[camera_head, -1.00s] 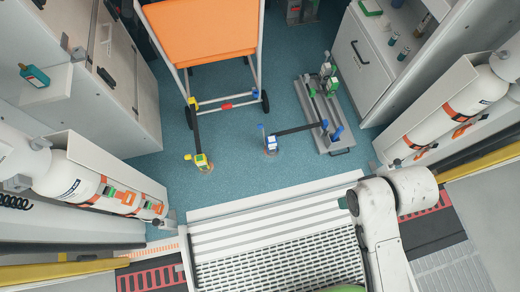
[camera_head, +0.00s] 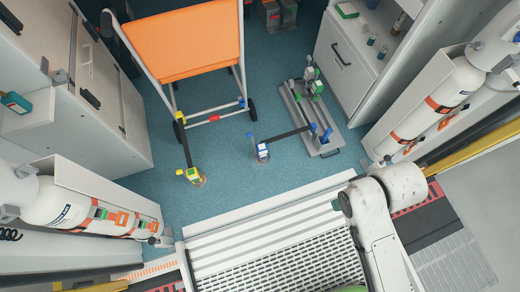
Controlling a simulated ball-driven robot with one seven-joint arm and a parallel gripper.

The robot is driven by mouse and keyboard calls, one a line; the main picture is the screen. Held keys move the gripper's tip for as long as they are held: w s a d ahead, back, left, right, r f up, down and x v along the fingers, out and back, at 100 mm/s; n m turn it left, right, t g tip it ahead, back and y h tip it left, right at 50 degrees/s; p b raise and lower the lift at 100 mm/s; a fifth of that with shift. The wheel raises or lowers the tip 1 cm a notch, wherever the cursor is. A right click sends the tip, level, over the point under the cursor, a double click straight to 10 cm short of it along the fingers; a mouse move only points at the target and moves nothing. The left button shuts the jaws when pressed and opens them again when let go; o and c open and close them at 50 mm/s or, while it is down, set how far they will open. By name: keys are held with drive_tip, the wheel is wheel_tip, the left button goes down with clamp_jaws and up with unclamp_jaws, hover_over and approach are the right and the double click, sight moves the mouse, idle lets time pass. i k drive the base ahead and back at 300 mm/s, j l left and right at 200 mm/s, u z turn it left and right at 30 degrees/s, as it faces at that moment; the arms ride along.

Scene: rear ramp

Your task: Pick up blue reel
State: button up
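The blue reel (camera_head: 262,152) is a small blue and white device on the blue-green floor, just beyond the ramp's top edge. A dark strap (camera_head: 289,135) runs from it to a blue fitting (camera_head: 313,128) at the grey floor rail on the right. A similar yellow reel (camera_head: 190,174) lies to its left, with its own dark strap running up toward the orange stretcher. My white arm shows at the lower right, apart from both reels. My gripper is out of view.
The ramp (camera_head: 270,235) slopes toward me. An orange stretcher (camera_head: 185,38) on wheels stands beyond the reels. White gas cylinders (camera_head: 85,212) flank the left side, with another (camera_head: 440,100) at right. The floor between the ramp and the reels is clear.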

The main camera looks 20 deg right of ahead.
sight(262, 148)
drive_tip(key=i+u, duration=0.15)
drive_tip(key=i, duration=0.25)
drive_tip(key=i+l+u, duration=0.2)
drive_tip(key=i, duration=0.15)
drive_tip(key=i+l+u, duration=0.15)
drive_tip(key=i, duration=0.25)
